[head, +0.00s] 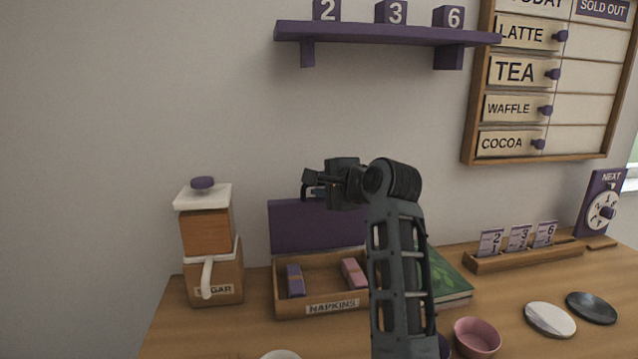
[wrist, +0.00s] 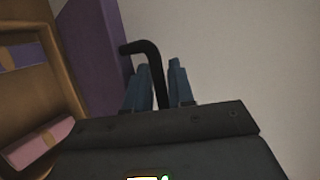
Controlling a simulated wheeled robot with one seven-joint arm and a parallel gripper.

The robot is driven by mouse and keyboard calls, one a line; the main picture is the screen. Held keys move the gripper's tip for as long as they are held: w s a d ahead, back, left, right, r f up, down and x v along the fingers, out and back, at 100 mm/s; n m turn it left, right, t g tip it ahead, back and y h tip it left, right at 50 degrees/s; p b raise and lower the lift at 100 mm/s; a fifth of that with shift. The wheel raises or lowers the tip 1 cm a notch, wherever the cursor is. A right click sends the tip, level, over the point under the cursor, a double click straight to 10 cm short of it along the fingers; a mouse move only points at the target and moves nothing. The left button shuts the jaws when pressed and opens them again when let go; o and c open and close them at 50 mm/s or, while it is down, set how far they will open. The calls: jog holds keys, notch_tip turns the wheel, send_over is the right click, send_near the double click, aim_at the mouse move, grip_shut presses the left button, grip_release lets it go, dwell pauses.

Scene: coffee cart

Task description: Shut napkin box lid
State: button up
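The napkin box (head: 322,306) is an open wooden tray labelled NAPKINS on the counter. Its purple lid (head: 318,227) stands upright along the box's back edge, near the wall. In the wrist view the lid (wrist: 92,42) is left of centre, and the box (wrist: 52,72) is at the left. My gripper (head: 309,186) is above the lid's top edge. In the wrist view its two blue-grey fingers (wrist: 162,85) are apart, with a dark hooked bar (wrist: 150,52) between them. I cannot tell whether this bar belongs to the lid or whether the fingers press on it.
Purple (head: 295,281) and pink (head: 353,273) napkin bundles lie in the box. A sugar dispenser (head: 208,258) stands left of it. A green book (head: 446,281) lies to its right, partly behind my arm. A pink bowl (head: 477,337) is at the front. A purple shelf (head: 385,35) hangs above.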

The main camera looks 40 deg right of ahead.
jog(key=shift+w+d+f, duration=0.1)
jog(key=shift+w, duration=0.25)
jog(key=shift+c, duration=0.4)
grip_shut()
